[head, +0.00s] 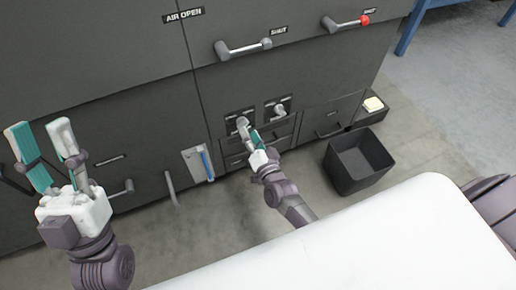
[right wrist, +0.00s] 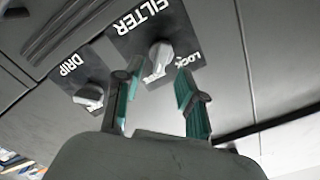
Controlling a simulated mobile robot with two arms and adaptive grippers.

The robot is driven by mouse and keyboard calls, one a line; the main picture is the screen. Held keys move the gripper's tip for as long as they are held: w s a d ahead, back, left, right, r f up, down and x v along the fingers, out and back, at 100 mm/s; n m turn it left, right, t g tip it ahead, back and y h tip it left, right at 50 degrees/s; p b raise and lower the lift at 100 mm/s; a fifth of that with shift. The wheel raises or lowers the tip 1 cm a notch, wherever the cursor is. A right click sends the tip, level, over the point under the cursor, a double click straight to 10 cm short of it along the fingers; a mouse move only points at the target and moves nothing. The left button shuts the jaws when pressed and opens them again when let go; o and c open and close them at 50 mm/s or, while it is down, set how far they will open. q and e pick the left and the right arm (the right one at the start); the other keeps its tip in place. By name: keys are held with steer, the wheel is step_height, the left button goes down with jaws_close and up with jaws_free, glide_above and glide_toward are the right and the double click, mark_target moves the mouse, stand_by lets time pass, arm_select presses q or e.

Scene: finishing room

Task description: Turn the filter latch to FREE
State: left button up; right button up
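The filter latch is a light grey knob (right wrist: 157,60) on a black plate (right wrist: 137,27) lettered FILTER and LOCK, upside down in the right wrist view. No FREE mark is readable. In the head view the latch (head: 242,122) is on the left of two small plates low on the dark cabinet. My right gripper (right wrist: 157,72) is open, its teal-padded fingers on either side of the knob in the picture. I cannot tell whether they touch it. My left gripper (head: 42,133) is open and empty, far left of the latch.
A DRIP knob (right wrist: 89,96) sits beside the filter plate. The dark cabinet (head: 100,60) has handles marked SHUT (head: 245,47) and a red-tipped handle (head: 347,22). A black bin (head: 361,160) stands on the floor at right. A white surface (head: 390,235) fills the foreground.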

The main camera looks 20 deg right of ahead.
steer(key=s, duration=0.7)
steer(key=shift+s+d, duration=0.15)
steer(key=shift+s, duration=0.05)
